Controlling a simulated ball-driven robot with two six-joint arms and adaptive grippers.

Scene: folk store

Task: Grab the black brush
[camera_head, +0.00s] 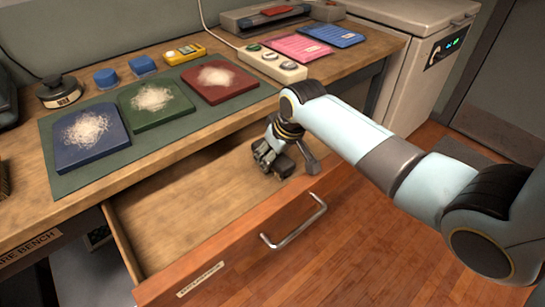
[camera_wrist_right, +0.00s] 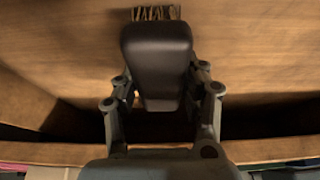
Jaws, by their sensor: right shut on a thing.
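The black brush (camera_wrist_right: 157,50) fills the middle of the right wrist view, with a dark rounded body and tan bristles showing at its top end. My right gripper (camera_wrist_right: 163,92) is shut on it, one finger at each side. In the head view, my right gripper (camera_head: 272,158) is down inside the open drawer (camera_head: 170,215), near its right end. There the brush is hard to tell from the dark fingers. Whether the brush touches the drawer floor is unclear. My left gripper is not in view.
The drawer front with its metal handle (camera_head: 294,226) stands out from the bench. On the bench, a green mat (camera_head: 60,190) bears blue, green and red boards with pale fibres. A power strip (camera_head: 270,62) lies near the bench's front edge. The drawer's left part is empty.

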